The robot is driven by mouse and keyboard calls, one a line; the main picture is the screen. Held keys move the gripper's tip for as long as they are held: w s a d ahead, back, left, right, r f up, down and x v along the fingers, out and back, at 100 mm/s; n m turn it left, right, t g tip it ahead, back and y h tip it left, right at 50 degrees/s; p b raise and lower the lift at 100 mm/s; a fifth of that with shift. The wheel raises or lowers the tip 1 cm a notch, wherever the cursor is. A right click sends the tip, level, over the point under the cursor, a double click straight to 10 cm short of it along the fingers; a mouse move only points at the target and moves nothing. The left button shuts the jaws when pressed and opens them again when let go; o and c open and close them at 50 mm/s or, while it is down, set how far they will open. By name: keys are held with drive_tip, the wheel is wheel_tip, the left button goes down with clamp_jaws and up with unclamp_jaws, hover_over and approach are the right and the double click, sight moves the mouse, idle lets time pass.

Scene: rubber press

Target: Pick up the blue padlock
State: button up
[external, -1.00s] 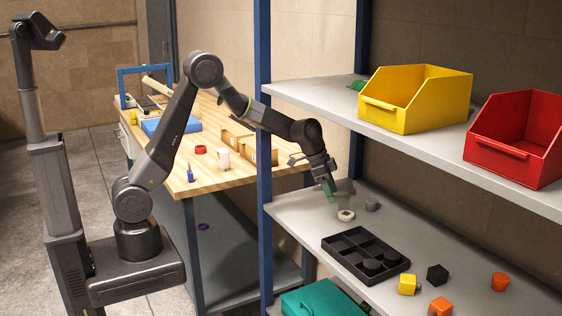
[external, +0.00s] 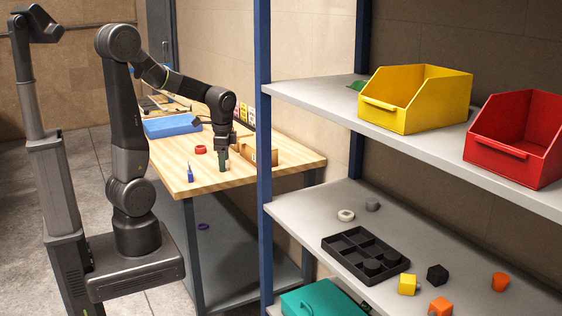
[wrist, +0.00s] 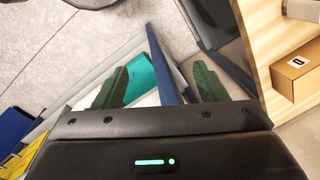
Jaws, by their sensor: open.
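I cannot make out a blue padlock for certain in either view. A small upright blue item (external: 190,173) with a thin top stands near the front-left edge of the wooden workbench (external: 245,175); it is too small to identify. My gripper (external: 222,160) is over the workbench, to the right of that item. In the wrist view my gripper (wrist: 160,85) is open, its two green fingers spread wide with nothing held between them. Beyond the fingers show a blue post (wrist: 170,65) and a teal box (wrist: 140,80).
A red ring (external: 200,149) and a cardboard box (external: 264,154) are on the workbench. The shelf unit's blue post (external: 263,130) stands to its right. Its lower shelf holds a black divided tray (external: 335,250), a yellow block (external: 407,284) and several small objects.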

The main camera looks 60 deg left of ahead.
drive_tip(key=a+n, duration=0.2)
drive_tip(key=a, duration=1.2)
drive_tip(key=n+h+b, duration=0.1)
drive_tip(key=b, duration=0.1)
hover_over(190, 172)
drive_tip(key=w+a, duration=0.1)
drive_tip(key=a, duration=0.1)
wheel_tip(190, 172, down, 8)
drive_tip(key=shift+w+d+f+p, duration=0.1)
drive_tip(key=shift+p, duration=0.4)
drive_tip(key=shift+s+f+p, duration=0.2)
drive_tip(key=shift+f+p, duration=0.05)
drive_tip(key=shift+f, duration=1.1)
drive_tip(key=shift+s+f+p, duration=0.15)
drive_tip(key=shift+f+p, duration=0.1)
drive_tip(key=shift+f, duration=1.1)
